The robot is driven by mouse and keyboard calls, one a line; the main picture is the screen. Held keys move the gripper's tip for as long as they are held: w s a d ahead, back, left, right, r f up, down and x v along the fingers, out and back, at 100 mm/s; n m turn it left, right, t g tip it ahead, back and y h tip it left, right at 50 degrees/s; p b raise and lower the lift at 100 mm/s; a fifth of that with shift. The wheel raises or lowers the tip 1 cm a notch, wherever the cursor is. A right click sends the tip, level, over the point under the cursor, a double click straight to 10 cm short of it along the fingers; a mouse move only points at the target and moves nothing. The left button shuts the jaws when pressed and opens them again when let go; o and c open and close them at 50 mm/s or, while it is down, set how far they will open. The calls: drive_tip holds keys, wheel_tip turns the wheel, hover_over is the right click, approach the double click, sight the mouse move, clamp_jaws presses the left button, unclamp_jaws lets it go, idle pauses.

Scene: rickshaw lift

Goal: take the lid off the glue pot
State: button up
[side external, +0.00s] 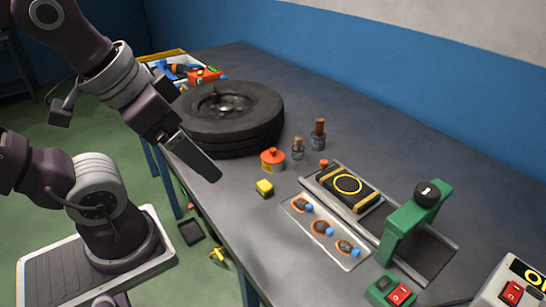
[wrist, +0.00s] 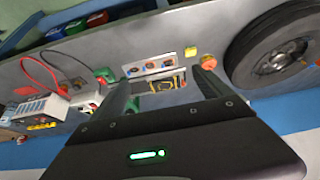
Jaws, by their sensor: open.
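The glue pot (side external: 272,166) is a small orange pot with a yellowish mark on its side. It stands on the grey bench in front of the tyre in the side external view. Its orange lid (side external: 272,154) with a small knob sits on top. In the wrist view the glue pot (wrist: 209,62) shows small, just beyond the right finger, which may hide part of it.
The tyre (side external: 228,112) lies behind the pot. Two small brown-topped bottles (side external: 318,135) stand to its right, and a yellow block (side external: 265,187) is in front. A patch tray (side external: 325,231) and a green press (side external: 408,222) are further right. The back right bench is clear.

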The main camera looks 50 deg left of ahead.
drive_tip(key=n+g+y, duration=0.1)
drive_tip(key=n+g, duration=0.5)
drive_tip(key=n, duration=1.4)
hover_over(274, 149)
drive_tip(key=d, duration=0.1)
wheel_tip(274, 149, down, 17)
drive_tip(key=shift+w+d+f, duration=0.1)
drive_tip(key=f, duration=0.4)
drive_tip(key=a+f, duration=0.1)
drive_tip(key=f, duration=0.2)
drive_tip(key=shift+s+a, duration=0.1)
drive_tip(key=shift+s, duration=0.1)
drive_tip(key=shift+r, duration=0.1)
drive_tip(key=c, duration=1.4)
